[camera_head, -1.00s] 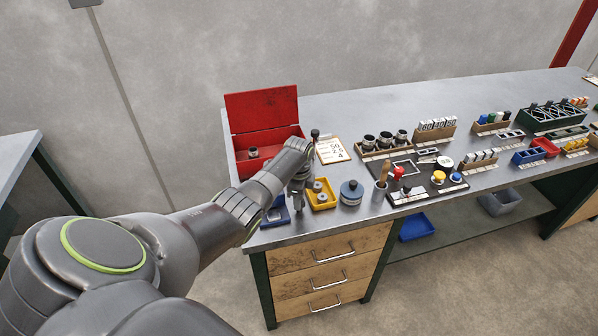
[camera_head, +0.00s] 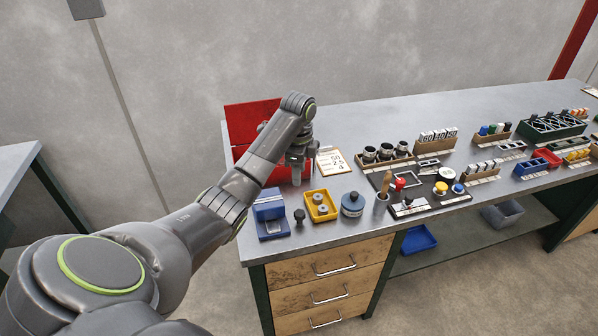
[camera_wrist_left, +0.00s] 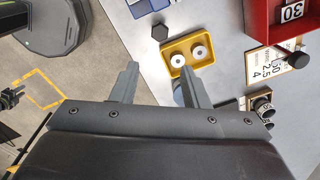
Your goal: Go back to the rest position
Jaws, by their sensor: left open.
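My left gripper (camera_head: 298,172) is raised above the bench, in front of the red box (camera_head: 240,122) and behind the yellow tray (camera_head: 321,216). In the left wrist view its two fingers (camera_wrist_left: 156,88) are spread apart with nothing between them. The yellow tray with two round pieces lies beyond the fingertips in that view (camera_wrist_left: 171,60). My left arm hides much of the red box. My right gripper is not in view.
Racks of parts fill the right side. Open floor lies in front.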

